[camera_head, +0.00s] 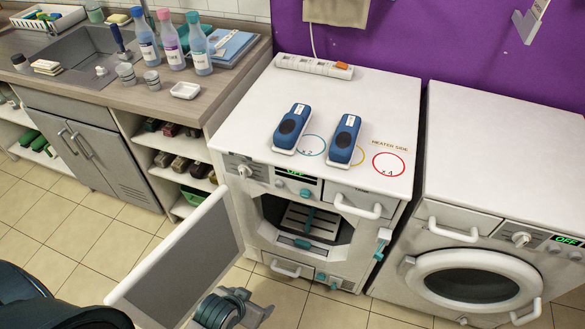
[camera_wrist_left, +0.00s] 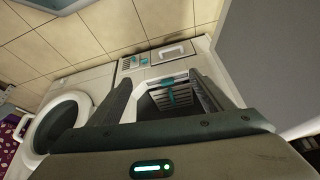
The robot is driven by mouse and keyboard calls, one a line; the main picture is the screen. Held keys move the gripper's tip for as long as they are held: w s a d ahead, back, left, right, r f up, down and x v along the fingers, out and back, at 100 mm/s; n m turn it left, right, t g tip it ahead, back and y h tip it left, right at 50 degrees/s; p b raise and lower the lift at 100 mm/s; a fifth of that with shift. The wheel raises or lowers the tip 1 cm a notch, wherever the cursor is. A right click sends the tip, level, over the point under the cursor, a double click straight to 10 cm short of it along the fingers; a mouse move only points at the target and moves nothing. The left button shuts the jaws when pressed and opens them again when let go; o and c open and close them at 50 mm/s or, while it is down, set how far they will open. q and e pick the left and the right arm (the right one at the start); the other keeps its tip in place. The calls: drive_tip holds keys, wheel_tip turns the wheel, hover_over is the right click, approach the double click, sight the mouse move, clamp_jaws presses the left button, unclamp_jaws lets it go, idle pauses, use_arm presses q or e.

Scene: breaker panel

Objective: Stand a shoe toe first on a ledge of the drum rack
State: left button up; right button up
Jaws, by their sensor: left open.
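Two blue shoes with dark openings and pale soles, the left shoe (camera_head: 292,128) and the right shoe (camera_head: 345,138), lie side by side on the white dryer top. Below them the dryer's front is open. Inside is the drum rack (camera_head: 300,222), a pale slatted piece with teal parts; it also shows in the left wrist view (camera_wrist_left: 172,97). Its ledges are too small to make out. My left gripper (camera_wrist_left: 162,80) is open and empty, its fingers pointing towards the dryer opening. In the head view my left wrist (camera_head: 228,308) shows low, in front of the open door. My right gripper is out of view.
The open dryer door (camera_head: 190,255) swings out to the left. The dryer top (camera_head: 380,95) has printed circles and a power strip (camera_head: 314,67) at the back. A washer (camera_head: 500,150) stands right; a counter (camera_head: 120,95) with bottles and a sink stands left.

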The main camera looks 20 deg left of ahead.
use_arm(q)
wheel_tip(320, 180, up, 13)
drive_tip(key=w+a+p, duration=0.1)
drive_tip(key=w+a, duration=0.1)
drive_tip(key=w, duration=0.1)
drive_tip(key=w+r+n+t, duration=0.1)
drive_tip(key=w+r+t, duration=0.7)
drive_tip(key=w+r, duration=1.3)
drive_tip(key=w, duration=0.3)
drive_tip(key=shift+w+a+r+n+p, duration=0.2)
drive_tip(key=shift+w+a+n+p, duration=0.05)
drive_tip(key=shift+w+n+p, duration=0.1)
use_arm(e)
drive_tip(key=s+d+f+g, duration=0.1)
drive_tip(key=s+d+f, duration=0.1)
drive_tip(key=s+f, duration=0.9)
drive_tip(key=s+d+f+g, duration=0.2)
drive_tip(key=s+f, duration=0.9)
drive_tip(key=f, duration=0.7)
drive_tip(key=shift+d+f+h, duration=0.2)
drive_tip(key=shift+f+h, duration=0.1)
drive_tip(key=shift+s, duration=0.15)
